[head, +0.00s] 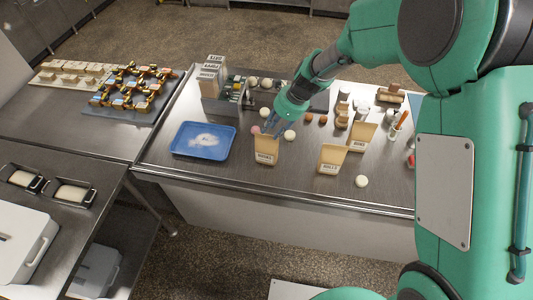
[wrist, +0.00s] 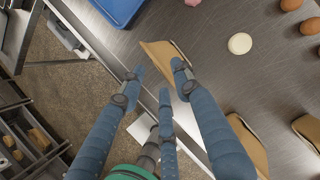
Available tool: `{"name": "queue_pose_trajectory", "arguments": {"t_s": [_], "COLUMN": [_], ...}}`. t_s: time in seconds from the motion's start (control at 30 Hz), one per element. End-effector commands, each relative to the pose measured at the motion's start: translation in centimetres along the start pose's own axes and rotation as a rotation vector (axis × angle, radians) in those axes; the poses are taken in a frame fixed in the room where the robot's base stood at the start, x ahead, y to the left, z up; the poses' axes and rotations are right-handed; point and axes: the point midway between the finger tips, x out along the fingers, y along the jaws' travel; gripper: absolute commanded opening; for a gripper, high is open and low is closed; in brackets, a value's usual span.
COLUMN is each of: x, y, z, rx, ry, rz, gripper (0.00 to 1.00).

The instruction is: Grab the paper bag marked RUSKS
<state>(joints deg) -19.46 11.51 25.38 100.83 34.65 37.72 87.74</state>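The paper bag marked RUSKS (head: 266,150) stands upright near the front edge of the steel counter; its small label looks like RUSKS. My gripper (head: 268,129) is just above and behind it in the head view. In the wrist view my gripper (wrist: 158,78) has its blue fingers spread, and the tan bag (wrist: 162,56) lies at and just beyond the fingertips. One finger overlaps the bag's right side; I cannot tell whether it touches.
Two similar bags stand to the right, one marked ROLLS (head: 332,158) and one behind it (head: 361,136). A blue tray (head: 183,151) lies to the left. A white round piece (head: 361,181) and several buns or eggs lie around.

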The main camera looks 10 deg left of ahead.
Motion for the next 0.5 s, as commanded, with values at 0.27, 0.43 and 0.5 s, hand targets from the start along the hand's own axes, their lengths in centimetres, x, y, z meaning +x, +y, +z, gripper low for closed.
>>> {"name": "queue_pose_trajectory", "arguments": {"t_s": [0.27, 0.43, 0.5], "x": [0.95, 0.93, 1.02], "y": [0.02, 0.02, 0.04], "z": [0.03, 0.02, 0.02], "rx": [0.000, 0.000, 0.000], "ry": [0.000, 0.000, 0.000], "rz": [0.000, 0.000, 0.000], "gripper": [0.32, 0.32, 0.32]}}
